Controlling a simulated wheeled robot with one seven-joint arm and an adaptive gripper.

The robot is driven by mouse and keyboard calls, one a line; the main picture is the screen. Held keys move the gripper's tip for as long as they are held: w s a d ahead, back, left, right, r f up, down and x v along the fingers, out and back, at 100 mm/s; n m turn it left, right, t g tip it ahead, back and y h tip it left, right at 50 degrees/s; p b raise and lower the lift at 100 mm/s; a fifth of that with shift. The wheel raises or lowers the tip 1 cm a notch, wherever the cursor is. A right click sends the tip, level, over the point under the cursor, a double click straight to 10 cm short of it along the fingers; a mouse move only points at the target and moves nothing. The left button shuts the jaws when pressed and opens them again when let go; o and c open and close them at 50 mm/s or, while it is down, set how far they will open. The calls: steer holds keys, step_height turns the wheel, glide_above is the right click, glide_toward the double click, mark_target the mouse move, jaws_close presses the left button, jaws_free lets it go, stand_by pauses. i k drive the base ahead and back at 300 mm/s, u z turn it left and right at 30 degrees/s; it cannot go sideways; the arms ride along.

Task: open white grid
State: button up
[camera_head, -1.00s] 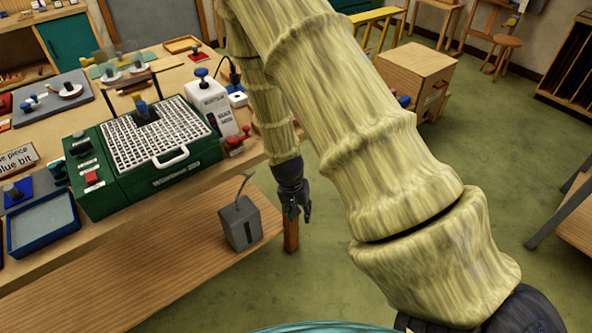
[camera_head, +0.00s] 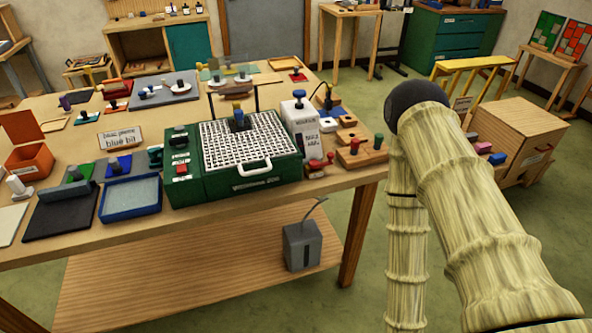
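The white grid (camera_head: 222,146) lies flat on top of a green box-shaped machine (camera_head: 238,181) on the workbench. A white loop handle (camera_head: 255,168) is at its front edge. A dark block with a blue-topped knob (camera_head: 238,121) stands on the grid. I see no gap between the grid and the machine. My arm is on the right of the view, bent at a dark joint, with its lower link hanging down past the bottom edge. My gripper is not in view. Nothing of my arm touches the grid.
A blue tray (camera_head: 131,197) is left of the machine.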

mark_target(260, 117)
steer(key=z, duration=2.15)
steer(key=k, duration=1.45)
steer(key=u, duration=1.6)
steer(key=i, duration=0.5)
steer(key=z, duration=0.1)
